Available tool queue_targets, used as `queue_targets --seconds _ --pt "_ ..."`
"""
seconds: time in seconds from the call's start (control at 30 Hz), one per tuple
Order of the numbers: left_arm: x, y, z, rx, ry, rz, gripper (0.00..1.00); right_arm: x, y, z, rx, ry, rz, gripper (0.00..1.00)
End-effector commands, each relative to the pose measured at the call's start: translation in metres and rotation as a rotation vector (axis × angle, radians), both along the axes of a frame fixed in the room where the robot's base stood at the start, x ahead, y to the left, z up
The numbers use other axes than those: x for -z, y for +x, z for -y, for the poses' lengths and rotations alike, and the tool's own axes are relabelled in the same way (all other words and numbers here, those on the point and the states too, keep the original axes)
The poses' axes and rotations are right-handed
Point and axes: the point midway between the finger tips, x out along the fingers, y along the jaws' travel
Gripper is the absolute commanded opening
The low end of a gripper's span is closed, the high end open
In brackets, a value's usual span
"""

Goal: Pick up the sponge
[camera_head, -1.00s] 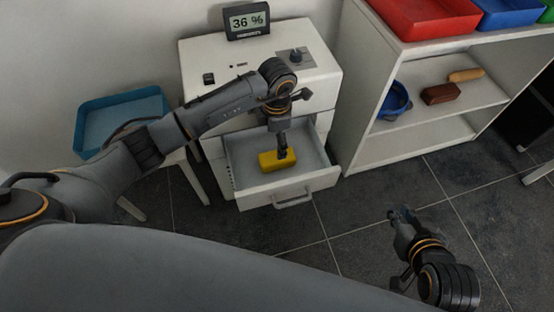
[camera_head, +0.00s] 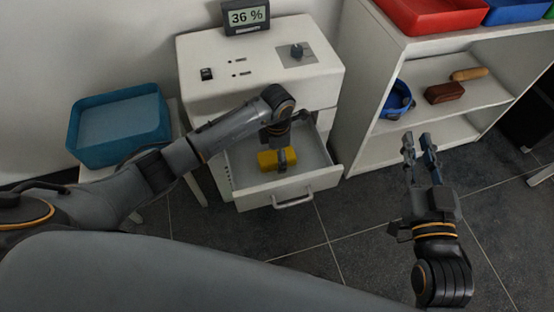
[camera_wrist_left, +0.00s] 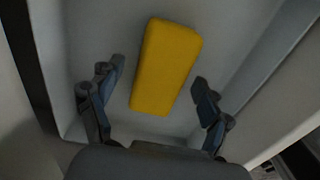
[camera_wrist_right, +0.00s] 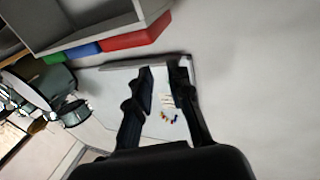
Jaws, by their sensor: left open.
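The yellow sponge (camera_head: 267,161) lies in the open drawer (camera_head: 240,190) of the white cabinet. In the left wrist view the sponge (camera_wrist_left: 166,66) lies on the drawer floor, between the two spread fingers and partly beyond their tips. My left gripper (camera_head: 282,158) is open and low in the drawer at the sponge, hiding part of it in the head view. In the left wrist view my left gripper (camera_wrist_left: 160,88) has visible gaps on both sides of the sponge. My right gripper (camera_head: 420,147) is open and empty, raised in front of the shelf; its fingers (camera_wrist_right: 162,78) show apart in the right wrist view.
A display reading 36 % (camera_head: 246,17) stands on the cabinet. A blue tub (camera_head: 120,128) sits at left. The white shelf (camera_head: 370,155) at right holds a blue strainer-like item (camera_head: 398,100), brown block (camera_head: 445,93) and trays above. The drawer walls surround my left gripper.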

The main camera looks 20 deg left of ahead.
Motion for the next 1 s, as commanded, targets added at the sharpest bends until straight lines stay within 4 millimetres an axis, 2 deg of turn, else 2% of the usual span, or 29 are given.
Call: queue_targets --seconds 0.2,0.4,0.63,1.0 --pt "0.009 0.0 0.0 0.001 0.0 0.0 0.78 -0.014 0.0 -0.002 -0.004 0.02 0.073 0.19" --pt "0.008 0.0 0.0 0.001 0.0 0.0 0.78 -0.014 0.0 -0.002 -0.004 0.02 0.074 0.19" --pt "0.008 0.0 0.0 0.001 0.0 0.0 0.31 -0.014 0.0 -0.002 -0.004 0.02 0.073 0.19" --pt "0.008 0.0 0.0 0.0 0.001 -0.001 0.29 -0.014 0.0 -0.002 -0.004 0.02 0.073 0.19"
